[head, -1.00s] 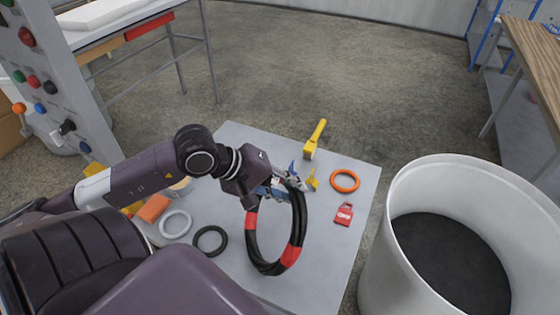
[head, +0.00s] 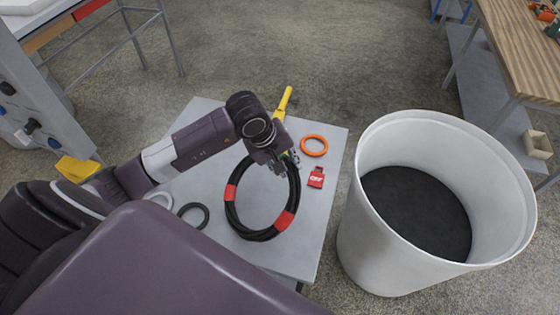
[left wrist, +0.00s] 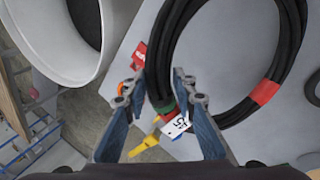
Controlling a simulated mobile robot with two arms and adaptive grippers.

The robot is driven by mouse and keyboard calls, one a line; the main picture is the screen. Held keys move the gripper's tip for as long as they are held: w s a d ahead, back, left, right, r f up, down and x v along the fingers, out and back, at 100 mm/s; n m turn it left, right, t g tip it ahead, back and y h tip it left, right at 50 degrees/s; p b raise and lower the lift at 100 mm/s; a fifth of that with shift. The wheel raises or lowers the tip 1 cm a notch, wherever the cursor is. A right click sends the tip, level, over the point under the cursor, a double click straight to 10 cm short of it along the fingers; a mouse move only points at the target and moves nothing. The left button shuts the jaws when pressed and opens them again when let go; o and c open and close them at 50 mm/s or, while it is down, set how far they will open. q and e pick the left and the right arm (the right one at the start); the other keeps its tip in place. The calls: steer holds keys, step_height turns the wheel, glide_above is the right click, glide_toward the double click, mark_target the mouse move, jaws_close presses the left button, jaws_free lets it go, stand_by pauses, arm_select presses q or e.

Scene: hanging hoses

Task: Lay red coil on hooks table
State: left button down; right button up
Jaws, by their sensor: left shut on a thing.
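The red coil (head: 285,220) is a black hose coil with red bands, over the small grey table (head: 312,228) in the head view. It lies nearly flat there; I cannot tell whether its whole round touches the top. My left gripper (head: 283,163) is shut on the coil's upper right side. In the left wrist view the coil (left wrist: 264,92) passes between the fingers (left wrist: 158,88), beside a green band and a white tag (left wrist: 176,125). No hooks can be made out on the table. My right gripper is not in view.
An orange ring (head: 314,146), a red tag-like piece (head: 316,177) and a yellow-handled tool (head: 284,103) lie right of and behind the coil. A large white barrel (head: 360,235) stands right of the table.

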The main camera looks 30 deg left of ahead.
arm_select(q)
steer(key=w+d+f+g+y+b, duration=0.1)
steer(key=f+b, duration=0.2)
steer(key=f, duration=0.1)
steer(key=w+d+f+g+y+b, duration=0.1)
steer(key=w+f+g+b, duration=0.1)
steer(key=f+b, duration=0.2)
steer(key=w+d+f+g+y+b, duration=0.1)
steer(key=f+g+y+b, duration=0.1)
steer(key=f+b, duration=0.1)
steer(key=shift+w+d+f, duration=0.3)
steer(key=shift+w+f, duration=0.1)
steer(key=shift+f, duration=0.35)
steer(key=shift+w+d+f+g+b, duration=0.15)
steer(key=shift+f+g+b, duration=0.45)
steer(key=shift+b, duration=0.75)
steer(key=c, duration=1.5)
jaws_free()
steer(key=shift+f, duration=0.1)
steer(key=p+v, duration=0.1)
steer(key=v, duration=0.5)
steer(key=s+p+v, duration=0.1)
steer(key=p+v, duration=0.1)
steer(key=v, duration=0.4)
steer(key=p+v, duration=0.1)
steer(key=v, duration=0.5)
steer(key=shift+s+a+r+p, duration=0.2)
steer(key=shift+a+r+p, duration=0.1)
steer(key=shift+r, duration=0.3)
